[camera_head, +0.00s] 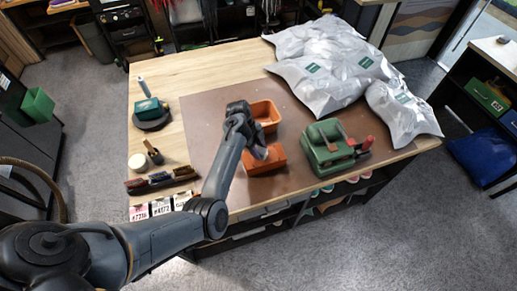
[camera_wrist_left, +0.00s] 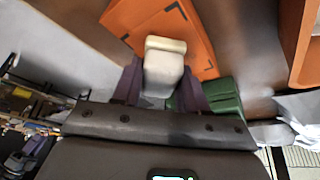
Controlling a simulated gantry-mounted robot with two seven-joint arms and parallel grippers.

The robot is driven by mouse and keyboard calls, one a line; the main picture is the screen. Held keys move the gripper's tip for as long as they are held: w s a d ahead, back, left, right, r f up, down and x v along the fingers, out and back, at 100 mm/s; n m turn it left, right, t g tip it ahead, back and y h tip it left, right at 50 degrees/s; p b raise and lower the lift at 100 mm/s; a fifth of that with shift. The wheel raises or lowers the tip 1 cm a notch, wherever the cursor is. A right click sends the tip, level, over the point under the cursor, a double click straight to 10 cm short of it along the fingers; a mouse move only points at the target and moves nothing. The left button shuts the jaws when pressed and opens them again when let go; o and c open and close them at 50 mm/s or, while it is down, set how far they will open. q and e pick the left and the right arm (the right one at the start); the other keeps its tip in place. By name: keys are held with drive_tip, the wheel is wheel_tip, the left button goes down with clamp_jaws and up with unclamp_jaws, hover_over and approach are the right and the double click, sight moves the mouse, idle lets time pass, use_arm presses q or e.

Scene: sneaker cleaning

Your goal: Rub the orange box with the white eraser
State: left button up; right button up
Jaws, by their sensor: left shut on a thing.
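The orange box (camera_head: 268,165) lies on the brown mat near the table's front edge. It also shows in the left wrist view (camera_wrist_left: 187,30), with a dark outline on its face. My right gripper is not in view.
An orange open bin (camera_head: 266,112) stands just behind the box. A green device with red handles (camera_head: 325,150) stands to the right. Grey bags (camera_head: 330,65) fill the back right. Brushes (camera_head: 160,181) and a jar (camera_head: 138,162) lie left. The brown mat (camera_head: 205,120) has free room left.

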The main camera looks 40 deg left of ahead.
use_arm(q)
drive_tip(key=shift+f+b, duration=0.3)
drive_tip(key=shift+f, duration=0.2)
idle(0.3)
drive_tip(key=shift+f+b, duration=0.3)
drive_tip(key=shift+f, duration=0.3)
